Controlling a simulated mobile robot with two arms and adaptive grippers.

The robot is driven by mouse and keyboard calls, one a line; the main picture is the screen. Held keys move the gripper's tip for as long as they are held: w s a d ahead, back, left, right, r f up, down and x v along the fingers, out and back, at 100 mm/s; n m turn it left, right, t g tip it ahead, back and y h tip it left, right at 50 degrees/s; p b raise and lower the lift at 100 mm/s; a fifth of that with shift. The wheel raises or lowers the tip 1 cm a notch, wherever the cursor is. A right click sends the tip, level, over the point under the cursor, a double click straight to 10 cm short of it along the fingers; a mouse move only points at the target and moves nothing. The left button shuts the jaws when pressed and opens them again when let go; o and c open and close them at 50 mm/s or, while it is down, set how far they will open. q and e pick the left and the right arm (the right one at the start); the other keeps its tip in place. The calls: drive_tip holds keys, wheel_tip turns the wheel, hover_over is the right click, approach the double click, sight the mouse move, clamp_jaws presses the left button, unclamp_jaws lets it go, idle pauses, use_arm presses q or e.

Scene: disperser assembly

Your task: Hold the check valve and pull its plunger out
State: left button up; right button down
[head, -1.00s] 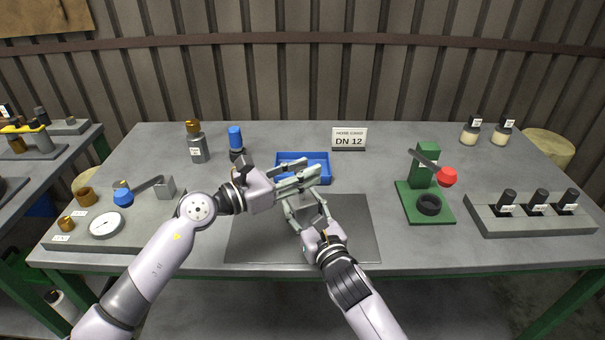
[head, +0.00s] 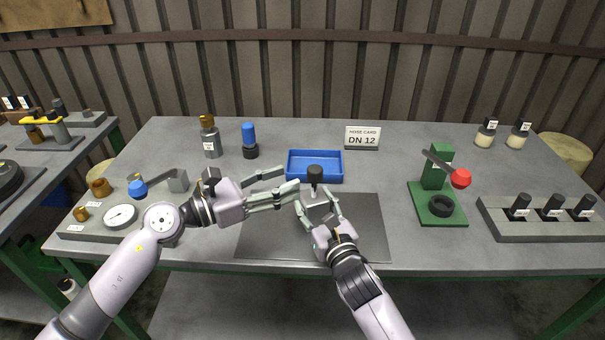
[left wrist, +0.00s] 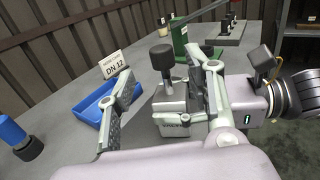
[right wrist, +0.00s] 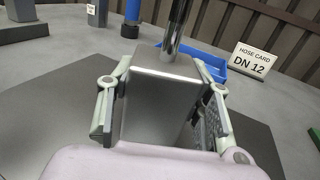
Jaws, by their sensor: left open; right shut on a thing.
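The check valve is a grey metal block (head: 317,198) with a black knob (head: 315,174) on top as its plunger. My right gripper (head: 314,208) is shut on the block and holds it upright over the dark mat. In the right wrist view a shiny rod (right wrist: 177,32) rises from the block's top (right wrist: 165,62); the knob is out of frame. My left gripper (head: 290,178) is open and empty, just left of the valve. In the left wrist view the knob (left wrist: 161,57) stands above the block (left wrist: 172,108), apart from the left fingers.
A blue tray (head: 315,179) lies behind the valve, before the DN 12 card (head: 362,136). A green press with a red knob (head: 460,178) stands right, near a rack (head: 545,229). A gauge (head: 121,216) and blue-knobbed lever (head: 138,189) are left. The mat (head: 270,240) is otherwise clear.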

use_arm(q)
drive_tip(key=v, duration=0.3)
drive_tip(key=shift+s+a, duration=0.2)
drive_tip(key=shift+a, duration=0.15)
use_arm(e)
drive_tip(key=c, duration=0.7)
unclamp_jaws()
